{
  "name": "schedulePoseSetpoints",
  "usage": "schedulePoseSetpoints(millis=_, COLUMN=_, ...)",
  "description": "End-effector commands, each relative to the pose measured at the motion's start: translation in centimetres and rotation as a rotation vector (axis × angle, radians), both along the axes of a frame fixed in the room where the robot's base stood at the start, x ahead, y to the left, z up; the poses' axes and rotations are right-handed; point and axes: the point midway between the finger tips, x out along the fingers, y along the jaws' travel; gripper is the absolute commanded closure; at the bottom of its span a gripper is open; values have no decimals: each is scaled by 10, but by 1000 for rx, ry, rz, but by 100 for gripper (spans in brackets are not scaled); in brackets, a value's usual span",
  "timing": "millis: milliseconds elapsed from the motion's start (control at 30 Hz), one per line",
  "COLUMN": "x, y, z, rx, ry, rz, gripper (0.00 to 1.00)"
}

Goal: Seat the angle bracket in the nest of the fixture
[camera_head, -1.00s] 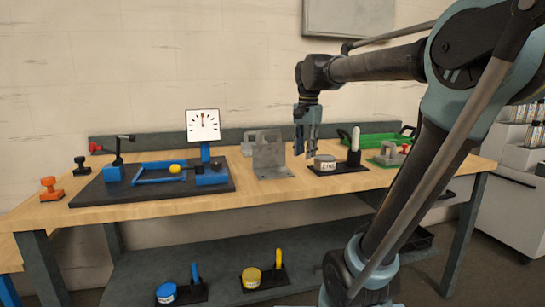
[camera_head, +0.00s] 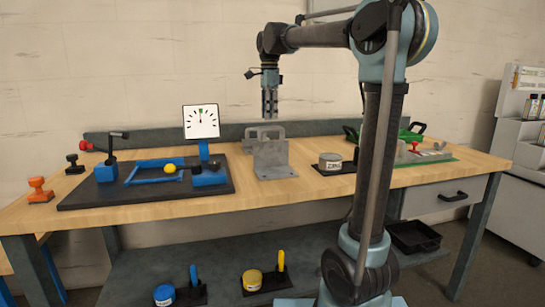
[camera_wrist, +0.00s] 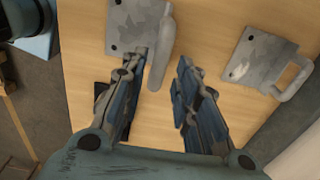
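The grey angle bracket (camera_head: 272,158), with a flat base and an upright wall, stands on the bench right of the fixture. In the wrist view its base plate with holes (camera_wrist: 128,28) and wall edge show at top centre. The fixture (camera_head: 146,193) is a black board with a blue frame, blue blocks, a yellow ball and a white dial. Which part is the nest is unclear. My gripper (camera_head: 269,108) points down above and slightly behind the bracket.
A second grey piece with a loop handle (camera_wrist: 262,62) lies behind the bracket. An orange stamp (camera_head: 38,188) stands far left. Bare wood lies in front of the bracket.

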Motion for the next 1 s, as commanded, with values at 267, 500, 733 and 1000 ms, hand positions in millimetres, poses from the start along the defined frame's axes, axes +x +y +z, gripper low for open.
schedulePoseSetpoints(millis=267, x=1, y=-3, z=-50, rx=0, ry=0, rz=-4, gripper=72)
schedulePoseSetpoints(millis=500, x=1, y=-4, z=-82, rx=0, ry=0, rz=-4, gripper=72)
schedulePoseSetpoints(millis=733, x=2, y=-5, z=-95, rx=0, ry=0, rz=-4, gripper=72)
schedulePoseSetpoints(millis=1000, x=5, y=-7, z=-130, rx=0, ry=0, rz=-4, gripper=72)
